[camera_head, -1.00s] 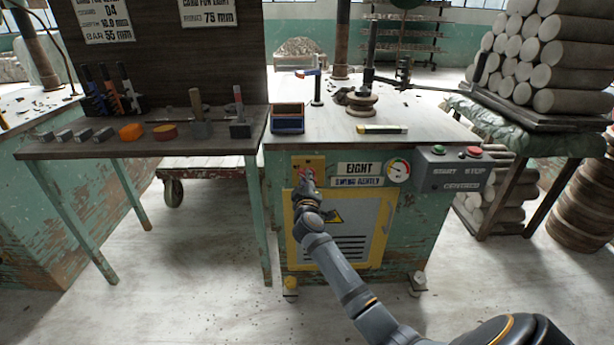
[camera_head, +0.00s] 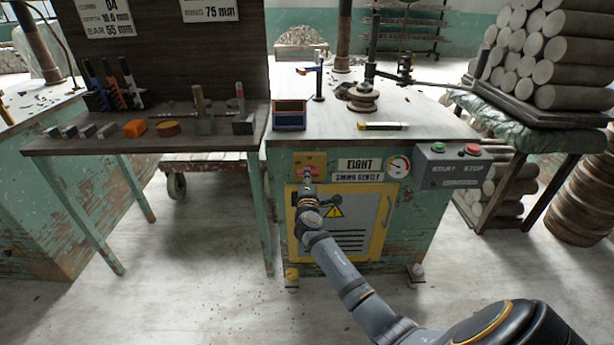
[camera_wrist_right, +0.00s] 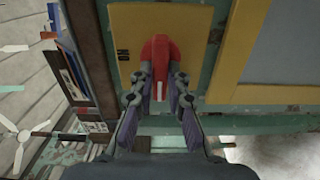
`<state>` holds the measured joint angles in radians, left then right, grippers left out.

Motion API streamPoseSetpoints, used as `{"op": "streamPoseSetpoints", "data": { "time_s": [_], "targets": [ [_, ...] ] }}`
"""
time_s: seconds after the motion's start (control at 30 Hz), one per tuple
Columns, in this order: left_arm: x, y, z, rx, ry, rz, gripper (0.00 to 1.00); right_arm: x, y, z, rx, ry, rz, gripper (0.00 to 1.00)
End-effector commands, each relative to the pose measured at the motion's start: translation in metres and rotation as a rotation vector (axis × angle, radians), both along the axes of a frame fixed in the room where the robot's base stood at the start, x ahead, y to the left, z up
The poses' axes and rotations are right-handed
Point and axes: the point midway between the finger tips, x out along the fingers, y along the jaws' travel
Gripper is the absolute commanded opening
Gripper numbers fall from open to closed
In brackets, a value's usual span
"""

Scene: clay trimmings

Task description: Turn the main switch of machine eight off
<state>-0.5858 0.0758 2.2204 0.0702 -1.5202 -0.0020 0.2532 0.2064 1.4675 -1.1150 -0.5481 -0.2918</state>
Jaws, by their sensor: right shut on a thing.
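Machine eight (camera_head: 277,220) is a chipped green cabinet with an "EIGHT" sign (camera_head: 358,164) on its front. Its main switch is a red handle (camera_head: 314,170) on a yellow plate (camera_head: 303,157) left of the sign. In the right wrist view the red handle (camera_wrist_right: 160,53) stands out from the yellow plate (camera_wrist_right: 127,28), with small dark lettering to its left. My right gripper (camera_head: 308,178) is at the switch. In the wrist view its two fingers (camera_wrist_right: 161,82) are closed on both sides of the handle. The handle's exact setting is hard to read. My left gripper is out of view.
A gauge (camera_head: 398,166) and a grey start/stop box (camera_head: 452,168) sit right of the sign. Below the switch is a yellow-framed vent door (camera_head: 378,225). A tool bench (camera_head: 60,146) stands on the left, and stacked clay logs (camera_head: 570,50) on the right.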

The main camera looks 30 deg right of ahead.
Motion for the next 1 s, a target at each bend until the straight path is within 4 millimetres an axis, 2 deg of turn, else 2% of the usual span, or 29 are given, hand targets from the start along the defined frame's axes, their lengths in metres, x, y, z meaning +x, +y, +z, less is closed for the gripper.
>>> {"op": "streamPoseSetpoints", "data": {
  "time_s": [0.5, 0.53, 0.7, 1.0],
  "targets": [
    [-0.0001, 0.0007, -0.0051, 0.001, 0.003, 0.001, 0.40, 0.0002, 0.0005, -0.0007, -0.017, 0.010, 0.001, 0.00],
    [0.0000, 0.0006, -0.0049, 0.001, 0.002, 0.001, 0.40, 0.0001, 0.0004, -0.0007, -0.017, 0.010, 0.001, 0.16],
    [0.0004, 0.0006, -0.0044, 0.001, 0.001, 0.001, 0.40, 0.0001, 0.0003, -0.0007, -0.016, 0.010, 0.001, 0.38],
    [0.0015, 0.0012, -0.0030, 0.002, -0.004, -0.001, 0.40, -0.0014, 0.0011, -0.0008, -0.015, 0.009, 0.001, 0.38]
  ]
}}
